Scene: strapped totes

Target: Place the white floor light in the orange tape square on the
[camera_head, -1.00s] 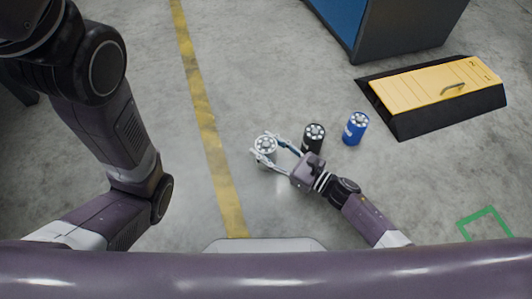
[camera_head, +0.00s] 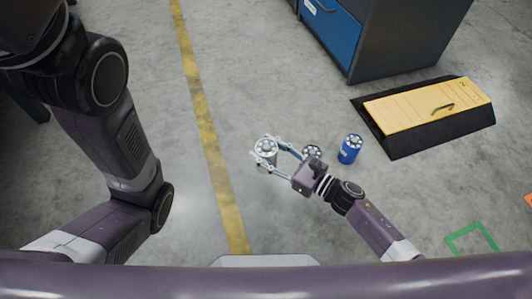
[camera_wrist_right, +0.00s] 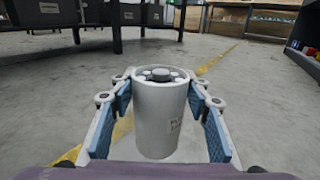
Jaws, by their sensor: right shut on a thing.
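The white floor light (camera_head: 266,150) is a short pale cylinder with a ring of lamps on top. My right gripper (camera_head: 267,155) is shut on it, with a finger on each side. In the right wrist view, the white floor light (camera_wrist_right: 162,118) stands upright between the blue-padded fingers. I cannot tell if its base touches the floor.
A green tape corner (camera_head: 472,238) is at lower right. A yellow-topped black ramp (camera_head: 430,112) and a grey-blue cabinet (camera_head: 385,35) stand farther back.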

